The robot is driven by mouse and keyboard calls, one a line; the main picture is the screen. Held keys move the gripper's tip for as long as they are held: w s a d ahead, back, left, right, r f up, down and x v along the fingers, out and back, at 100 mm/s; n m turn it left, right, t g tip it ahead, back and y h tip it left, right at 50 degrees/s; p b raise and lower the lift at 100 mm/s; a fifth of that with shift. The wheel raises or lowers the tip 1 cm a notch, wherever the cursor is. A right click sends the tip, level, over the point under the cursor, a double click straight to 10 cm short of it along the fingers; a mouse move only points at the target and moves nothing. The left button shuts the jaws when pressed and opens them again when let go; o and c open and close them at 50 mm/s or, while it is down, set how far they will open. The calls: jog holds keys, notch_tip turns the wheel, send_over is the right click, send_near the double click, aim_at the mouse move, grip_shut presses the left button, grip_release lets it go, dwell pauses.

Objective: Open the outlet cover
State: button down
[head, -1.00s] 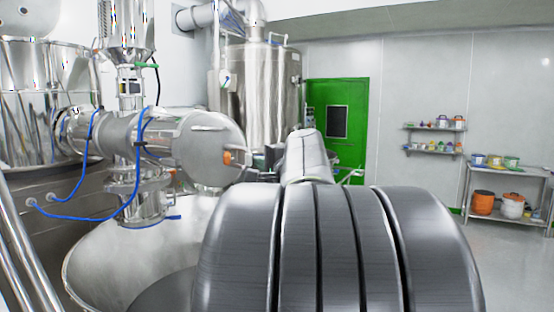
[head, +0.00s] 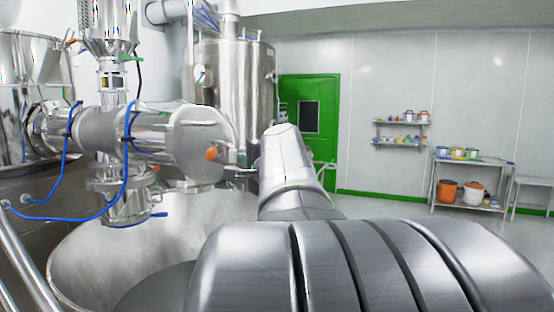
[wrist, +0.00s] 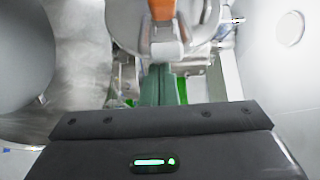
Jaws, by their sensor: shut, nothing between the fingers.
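The outlet cover (head: 200,135) is a round metal disc on the end of a horizontal steel pipe, left of centre in the head view. An orange-tipped handle (head: 212,154) sits at its right side. In the wrist view the orange handle (wrist: 162,12) and its grey clamp stand at the top middle, with the pale round cover (wrist: 125,22) behind. My gripper (wrist: 160,72) has its green fingers together and empty, just below the clamp in the picture. I cannot tell whether they touch it. My arm hides most of the gripper in the head view.
A large pale bowl (head: 100,255) lies below the pipe, and a steel tank (head: 232,85) stands behind. Blue hoses (head: 65,150) hang at the left. A shelf (head: 402,122) and a table (head: 470,162) with tubs stand far right, with open floor before them.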

jog(key=s+a+p, duration=0.2)
jog(key=s+a, duration=0.2)
jog(key=s, duration=0.1)
jog(key=shift+s, duration=0.35)
jog(key=shift+f, duration=0.1)
